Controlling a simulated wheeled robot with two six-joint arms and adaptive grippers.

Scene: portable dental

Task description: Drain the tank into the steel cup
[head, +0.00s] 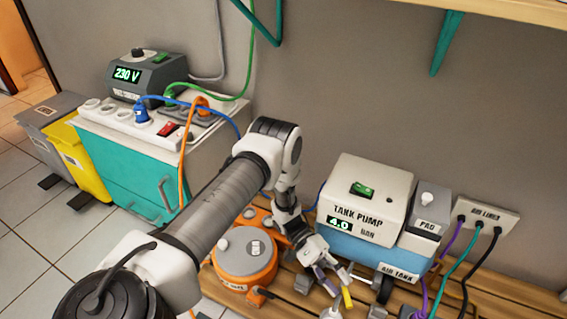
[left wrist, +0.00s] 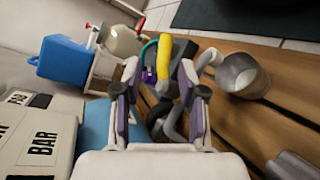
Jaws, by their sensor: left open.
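The tank pump (head: 365,205) is a white box with a green switch and a display reading 4.0. It sits on the blue air tank (head: 375,254); a blue part of the tank (left wrist: 95,123) also shows in the left wrist view. My left gripper (head: 336,275) is open at the tank's lower front. A yellow lever (head: 347,298) is by its fingertips. In the left wrist view the yellow lever (left wrist: 167,68) stands between and beyond the open fingers (left wrist: 158,80), with no clear contact. The steel cup (left wrist: 243,78) is right of the fingers, beside a pale curved piece.
An orange round unit (head: 245,252) stands left of my gripper on the slatted wooden bench (head: 475,300). An air-lines wall plate (head: 485,217) with purple, green and black hoses is at right. A teal cabinet (head: 125,172) holds a 230 V unit (head: 145,75) and plugs.

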